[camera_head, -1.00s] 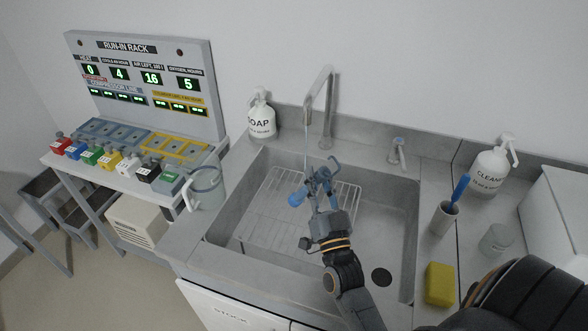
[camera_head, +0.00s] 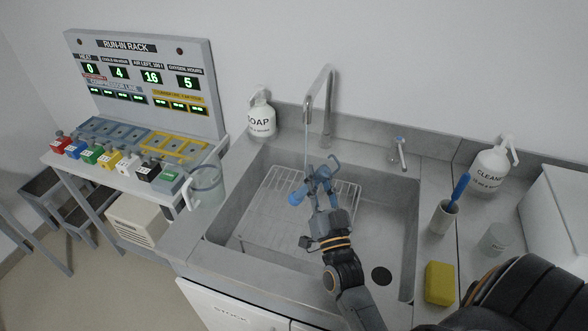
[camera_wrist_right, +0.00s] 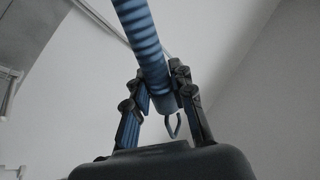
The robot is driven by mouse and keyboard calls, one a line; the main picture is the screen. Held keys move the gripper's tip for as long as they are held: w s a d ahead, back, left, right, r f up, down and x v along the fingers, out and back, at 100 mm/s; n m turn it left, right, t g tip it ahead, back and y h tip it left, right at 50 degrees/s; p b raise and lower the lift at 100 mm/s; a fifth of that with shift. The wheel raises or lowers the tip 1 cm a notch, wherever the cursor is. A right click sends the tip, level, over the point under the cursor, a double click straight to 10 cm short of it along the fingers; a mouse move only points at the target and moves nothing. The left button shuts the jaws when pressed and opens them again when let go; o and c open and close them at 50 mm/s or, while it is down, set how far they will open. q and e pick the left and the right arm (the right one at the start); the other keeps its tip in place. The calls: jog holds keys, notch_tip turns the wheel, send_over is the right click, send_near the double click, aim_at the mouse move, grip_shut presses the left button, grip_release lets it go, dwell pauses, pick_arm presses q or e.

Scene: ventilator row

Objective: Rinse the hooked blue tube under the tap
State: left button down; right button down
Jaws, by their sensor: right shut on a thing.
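The hooked blue tube (camera_head: 297,197) is in my right gripper (camera_head: 321,180) over the sink (camera_head: 395,240), just under the tap (camera_head: 327,100). A thin stream of water (camera_head: 306,140) comes down from the spout toward the tube. In the right wrist view, the ribbed blue tube (camera_wrist_right: 145,40) runs up between the two fingers (camera_wrist_right: 157,98), which are shut on it. A small hook (camera_wrist_right: 173,126) shows near its lower end. The tap lever (camera_head: 401,152) stands at the right behind the sink. My left gripper is out of view.
A wire rack (camera_head: 270,222) lies in the sink. A soap bottle (camera_head: 262,120) stands behind it at left. At right are a cleaner bottle (camera_head: 489,172), a cup with a blue brush (camera_head: 444,218), a glass (camera_head: 495,238) and a yellow sponge (camera_head: 439,283). A clear jug (camera_head: 208,187) is at left.

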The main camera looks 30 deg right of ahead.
jog(key=shift+s+a+r+p, duration=0.15)
jog(key=shift+s+r+p, duration=0.25)
jog(key=shift+r+p, duration=0.25)
jog(key=shift+s+a+r+p, duration=0.25)
jog(key=shift+s+r+p, duration=0.2)
jog(key=shift+s+p, duration=0.2)
jog(key=shift+s+a+r+p, duration=0.3)
jog(key=shift+s+r+p, duration=0.2)
jog(key=shift+s+p, duration=0.15)
jog(key=shift+s+a+r+p, duration=0.25)
jog(key=shift+s+r+p, duration=0.2)
jog(key=shift+s+p, duration=0.15)
